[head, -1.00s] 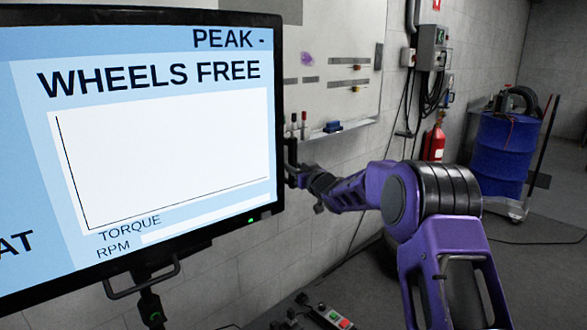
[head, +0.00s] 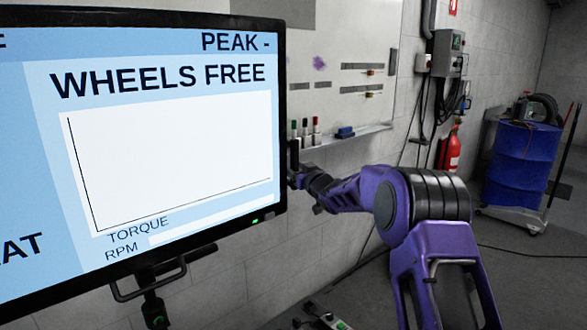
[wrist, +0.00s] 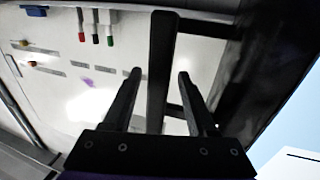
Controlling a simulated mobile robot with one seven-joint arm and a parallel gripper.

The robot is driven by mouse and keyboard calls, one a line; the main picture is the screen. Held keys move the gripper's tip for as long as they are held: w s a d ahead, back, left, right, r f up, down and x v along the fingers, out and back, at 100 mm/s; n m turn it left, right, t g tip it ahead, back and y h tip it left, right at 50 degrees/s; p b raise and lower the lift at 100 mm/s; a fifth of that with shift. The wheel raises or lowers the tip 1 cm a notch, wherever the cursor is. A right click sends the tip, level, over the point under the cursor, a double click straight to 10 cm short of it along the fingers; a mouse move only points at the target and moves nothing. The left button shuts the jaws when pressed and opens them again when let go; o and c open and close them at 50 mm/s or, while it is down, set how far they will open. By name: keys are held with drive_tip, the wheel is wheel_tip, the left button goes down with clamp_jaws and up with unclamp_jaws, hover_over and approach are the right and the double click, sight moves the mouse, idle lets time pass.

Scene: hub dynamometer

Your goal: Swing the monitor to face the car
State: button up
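The monitor (head: 160,150) fills the left of the head view, its lit screen turned toward me and reading "WHEELS FREE". A black upright handle (head: 294,155) stands at its right edge. My gripper (head: 306,178) is at this handle, small and dark in the head view. In the wrist view, the handle bar (wrist: 162,60) runs between the two fingers of my gripper (wrist: 160,74). The fingers are apart, with a visible gap on each side of the bar. The monitor's dark edge (wrist: 270,75) is to the right there. The car is not in view.
A whiteboard (head: 350,30) with a marker ledge (head: 350,136) is on the wall behind the handle. A blue drum (head: 525,155) on a cart and a red extinguisher (head: 452,150) stand at the right. A button box (head: 328,318) is low at the bottom.

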drive_tip(key=v, duration=1.7)
drive_tip(key=shift+s+d+b, duration=0.15)
drive_tip(key=shift+s+b, duration=0.05)
drive_tip(key=shift+b, duration=0.2)
